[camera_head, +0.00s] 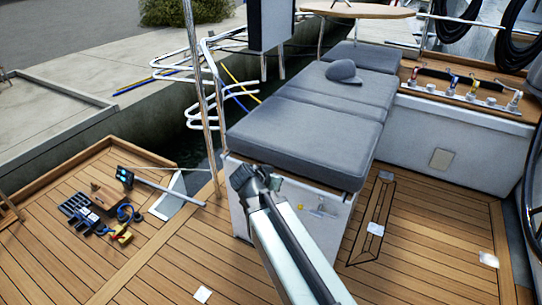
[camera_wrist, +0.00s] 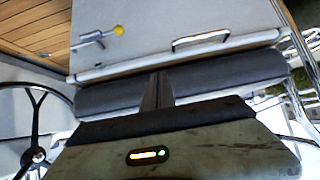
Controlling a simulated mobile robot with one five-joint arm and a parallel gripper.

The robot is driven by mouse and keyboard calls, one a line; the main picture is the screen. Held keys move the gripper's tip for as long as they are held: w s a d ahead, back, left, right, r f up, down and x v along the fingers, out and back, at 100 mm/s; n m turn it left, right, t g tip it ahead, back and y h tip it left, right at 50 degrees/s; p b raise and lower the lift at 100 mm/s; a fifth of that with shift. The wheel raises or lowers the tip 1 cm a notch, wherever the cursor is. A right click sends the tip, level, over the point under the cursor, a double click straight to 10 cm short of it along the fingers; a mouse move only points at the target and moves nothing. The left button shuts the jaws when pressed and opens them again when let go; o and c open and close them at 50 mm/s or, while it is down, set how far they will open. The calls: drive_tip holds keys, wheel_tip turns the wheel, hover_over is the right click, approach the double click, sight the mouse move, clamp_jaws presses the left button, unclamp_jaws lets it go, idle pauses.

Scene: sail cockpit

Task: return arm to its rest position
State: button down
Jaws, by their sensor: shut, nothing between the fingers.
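My arm (camera_head: 290,250) reaches up from the bottom of the head view, and its dark end stands in front of the near end of the grey cushioned bench (camera_head: 310,130). In the wrist view my gripper (camera_wrist: 157,80) is shut and empty, with its fingers together at the middle. Beyond the fingers, the wrist view shows a dark cushion and a pale panel (camera_wrist: 170,40) with a handle and a yellow-knobbed latch. I cannot tell whether the gripper touches the bench.
A grey cap (camera_head: 343,72) lies on the bench. Tools and a wooden box (camera_head: 103,195) lie on the deck at left. A metal pole (camera_head: 212,120) stands left of the bench. A steering wheel (camera_head: 533,190) is at the right edge. Teak deck (camera_head: 420,255) right of my arm is mostly clear.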

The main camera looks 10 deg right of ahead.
drive_tip(key=s+d+f+m+g, duration=0.2)
drive_tip(key=s+d+f+g, duration=0.1)
drive_tip(key=d, duration=0.8)
drive_tip(key=s+a+f+n+g+y, duration=0.3)
drive_tip(key=s+n, duration=0.1)
drive_tip(key=s, duration=0.1)
drive_tip(key=s+a+f+n+g+y, duration=0.2)
drive_tip(key=s+a+n, duration=0.1)
drive_tip(key=s+n, duration=0.15)
wheel_tip(320, 180, up, 23)
drive_tip(key=s+p, duration=0.1)
drive_tip(key=p, duration=2.2)
drive_tip(key=shift+d, duration=0.2)
drive_tip(key=shift+d+n, duration=0.1)
drive_tip(key=shift+n, duration=0.15)
